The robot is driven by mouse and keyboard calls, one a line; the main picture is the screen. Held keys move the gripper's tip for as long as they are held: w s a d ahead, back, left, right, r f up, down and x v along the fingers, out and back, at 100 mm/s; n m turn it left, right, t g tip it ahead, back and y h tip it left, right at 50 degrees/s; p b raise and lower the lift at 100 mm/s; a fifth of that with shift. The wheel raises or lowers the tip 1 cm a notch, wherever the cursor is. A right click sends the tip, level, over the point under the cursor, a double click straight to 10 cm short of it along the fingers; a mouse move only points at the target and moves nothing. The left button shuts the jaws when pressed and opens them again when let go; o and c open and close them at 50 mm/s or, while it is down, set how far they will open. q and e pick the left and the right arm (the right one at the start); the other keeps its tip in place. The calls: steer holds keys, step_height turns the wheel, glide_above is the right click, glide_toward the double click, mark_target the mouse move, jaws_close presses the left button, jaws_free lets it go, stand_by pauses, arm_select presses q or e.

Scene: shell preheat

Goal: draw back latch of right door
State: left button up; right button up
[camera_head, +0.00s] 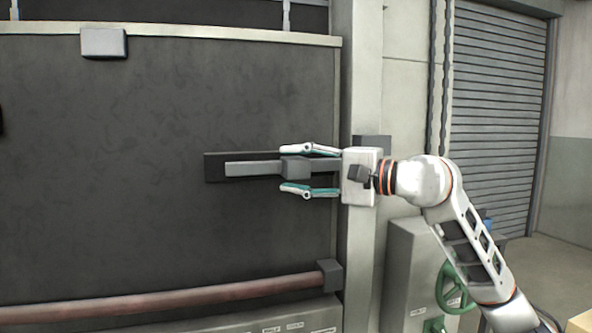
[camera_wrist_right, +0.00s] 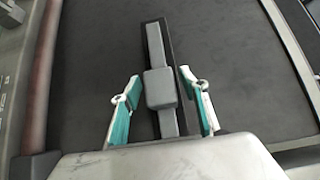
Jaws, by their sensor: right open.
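The latch of the right door is a grey sliding bar (camera_head: 250,169) on a dark backing plate (camera_head: 214,167), with a blocky grey knob (camera_head: 294,167) on it. The dark door panel (camera_head: 170,110) lies behind it. My right gripper (camera_head: 296,169) is open, with one finger above the knob and one below it. In the right wrist view the knob (camera_wrist_right: 160,88) sits between the teal-padded fingers of my right gripper (camera_wrist_right: 157,95), with a gap on each side. The bar's right end is partly hidden by my gripper. My left gripper is not in view.
A pale door post (camera_head: 361,260) stands right of the door. A reddish horizontal bar (camera_head: 170,305) ends in a dark block (camera_head: 330,273) below the latch. A grey cabinet (camera_head: 408,275) with a green handwheel (camera_head: 452,288) stands near my right arm. A roller shutter (camera_head: 498,110) is behind.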

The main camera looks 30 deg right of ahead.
steer(key=shift+s+d, duration=0.1)
steer(key=v, duration=1.1)
steer(key=shift+s, duration=0.4)
